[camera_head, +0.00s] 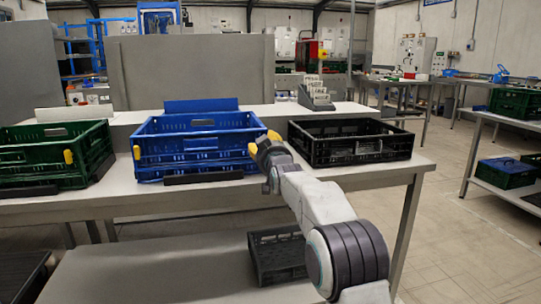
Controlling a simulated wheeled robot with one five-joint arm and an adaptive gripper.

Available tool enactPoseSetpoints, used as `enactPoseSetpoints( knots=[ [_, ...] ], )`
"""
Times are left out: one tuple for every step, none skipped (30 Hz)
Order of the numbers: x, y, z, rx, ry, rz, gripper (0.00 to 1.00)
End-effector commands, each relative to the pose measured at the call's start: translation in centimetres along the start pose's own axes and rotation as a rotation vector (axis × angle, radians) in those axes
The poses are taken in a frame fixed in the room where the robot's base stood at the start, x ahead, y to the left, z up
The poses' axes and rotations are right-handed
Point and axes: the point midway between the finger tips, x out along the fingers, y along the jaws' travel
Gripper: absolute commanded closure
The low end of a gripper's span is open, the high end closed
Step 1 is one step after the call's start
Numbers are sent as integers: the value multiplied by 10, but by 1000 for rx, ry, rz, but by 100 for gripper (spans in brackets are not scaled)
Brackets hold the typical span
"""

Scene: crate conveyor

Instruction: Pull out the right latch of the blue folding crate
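The blue folding crate (194,143) stands unfolded on the grey table, left of my arm. Its left yellow latch (136,152) shows at the left end of the front wall. The right yellow latch (253,150) shows at the right end of the front wall, close beside my gripper (263,143). My gripper is at the crate's front right corner and hides part of it. Another yellow patch shows at the top of the gripper; I cannot tell what it belongs to. Whether the fingers touch the latch, or are open or shut, is not clear.
A green crate (52,136) with a yellow latch stands to the left, and a black crate (350,153) to the right. A dark strip (203,178) lies before the blue crate. Another dark crate (277,257) sits on the lower shelf. Grey panels (190,70) stand behind.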

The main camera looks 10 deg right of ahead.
Motion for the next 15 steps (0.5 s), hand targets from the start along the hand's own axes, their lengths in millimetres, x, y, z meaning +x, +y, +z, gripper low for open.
enactPoseSetpoints(
  knots=[
    [-4, 0, 0, 0, -1, 0, 52],
    [-6, 0, 0, 0, -1, 0, 52],
    [-9, 0, -1, 0, -1, 0, 52],
    [-12, 0, -1, 0, 0, 0, 52],
    [-15, 0, 0, 0, -1, 0, 52],
    [-19, 0, 0, 0, -1, 0, 52],
    [-22, 0, 0, 0, 0, 0, 52],
    [-26, 0, -1, 0, 0, 0, 52],
    [-31, 0, 0, 0, -1, 0, 52],
    [-35, 0, -1, 0, 0, 0, 52],
    [-39, 0, -1, 0, 0, 0, 52],
    [-44, 0, 0, 0, -1, 0, 52],
    [-48, 0, -1, 0, 0, 0, 52],
    [-52, 0, -1, 0, 0, 0, 52],
    [-57, 0, -1, 0, 0, 0, 52]
  ],
)
